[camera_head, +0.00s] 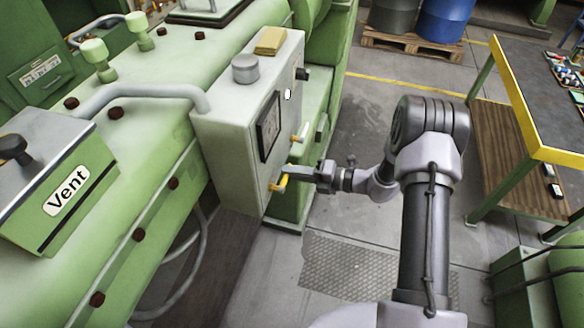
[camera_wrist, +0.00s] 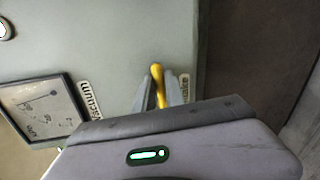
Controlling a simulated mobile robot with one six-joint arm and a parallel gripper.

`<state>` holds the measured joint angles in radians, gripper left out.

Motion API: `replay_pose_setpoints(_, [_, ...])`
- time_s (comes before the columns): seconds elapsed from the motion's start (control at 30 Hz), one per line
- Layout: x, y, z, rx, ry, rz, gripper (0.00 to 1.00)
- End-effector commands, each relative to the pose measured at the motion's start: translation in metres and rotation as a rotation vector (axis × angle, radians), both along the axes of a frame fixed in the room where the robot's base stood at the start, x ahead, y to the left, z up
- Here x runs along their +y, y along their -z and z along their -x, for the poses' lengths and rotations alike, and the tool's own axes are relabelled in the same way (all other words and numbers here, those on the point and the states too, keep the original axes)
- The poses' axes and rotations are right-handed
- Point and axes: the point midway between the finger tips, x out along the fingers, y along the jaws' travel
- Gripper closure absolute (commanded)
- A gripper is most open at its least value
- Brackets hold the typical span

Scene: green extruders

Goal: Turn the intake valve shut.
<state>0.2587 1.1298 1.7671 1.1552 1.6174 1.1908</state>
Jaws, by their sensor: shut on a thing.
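The intake valve is a yellow lever (camera_head: 280,185) low on the front face of the grey control box, near its lower edge. The wrist view shows the yellow lever (camera_wrist: 158,78) between the two fingers of my gripper (camera_wrist: 159,92). A partly hidden label (camera_wrist: 185,85) ending in "ake" is beside it. My gripper (camera_head: 288,172) reaches the box from the right and is shut on the lever. The lever's lower part and pivot are hidden by the fingers.
A green machine (camera_head: 150,165) stands left. A workbench (camera_head: 540,120) stands right, with open floor between.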

Motion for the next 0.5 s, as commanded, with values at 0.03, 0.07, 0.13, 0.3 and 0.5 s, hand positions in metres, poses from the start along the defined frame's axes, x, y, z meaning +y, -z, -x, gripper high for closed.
replay_pose_setpoints(0.03, [-0.0002, 0.0018, -0.0001, 0.022, 0.000, -0.007, 1.00])
replay_pose_setpoints(0.07, [-0.0002, 0.0027, -0.0002, 0.038, 0.000, -0.013, 1.00])
replay_pose_setpoints(0.13, [-0.0004, 0.0046, -0.0004, 0.068, 0.000, -0.024, 1.00])
replay_pose_setpoints(0.3, [-0.0004, 0.0082, -0.0005, 0.120, -0.001, -0.042, 1.00])
replay_pose_setpoints(0.5, [-0.0004, 0.0098, -0.0007, 0.147, 0.000, -0.052, 1.00])
